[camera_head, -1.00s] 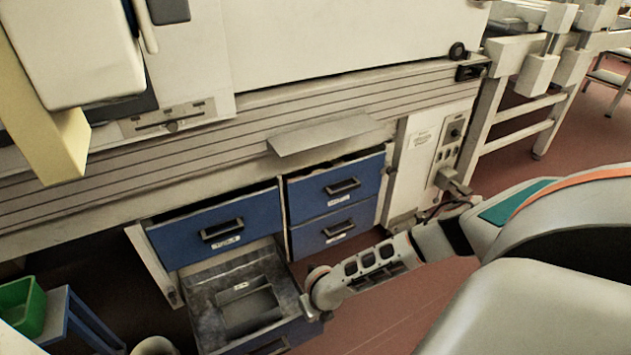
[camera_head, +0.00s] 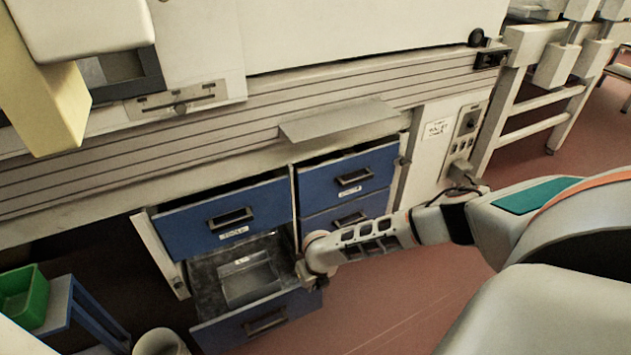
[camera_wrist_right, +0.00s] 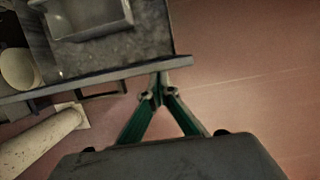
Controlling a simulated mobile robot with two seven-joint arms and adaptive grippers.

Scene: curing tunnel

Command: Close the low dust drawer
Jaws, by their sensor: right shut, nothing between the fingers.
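The low dust drawer (camera_head: 258,319) is the bottom left one in the cabinet. It stands partly pulled out, with its blue front and dark handle facing out and its grey inside showing. A shallow metal tray (camera_head: 250,284) lies in it. My right gripper (camera_head: 308,282) is at the drawer's right front corner. In the right wrist view the shut, empty fingers (camera_wrist_right: 158,94) meet at the rim of the drawer front (camera_wrist_right: 115,75) and seem to touch it. My left gripper is not in view.
Above the low drawer is a blue drawer (camera_head: 215,222), slightly open. Two more blue drawers (camera_head: 350,180) are to its right. A metal flap (camera_head: 340,121) juts out above them. A green bin (camera_head: 22,295) on a blue stand is at the left. Red floor to the right is clear.

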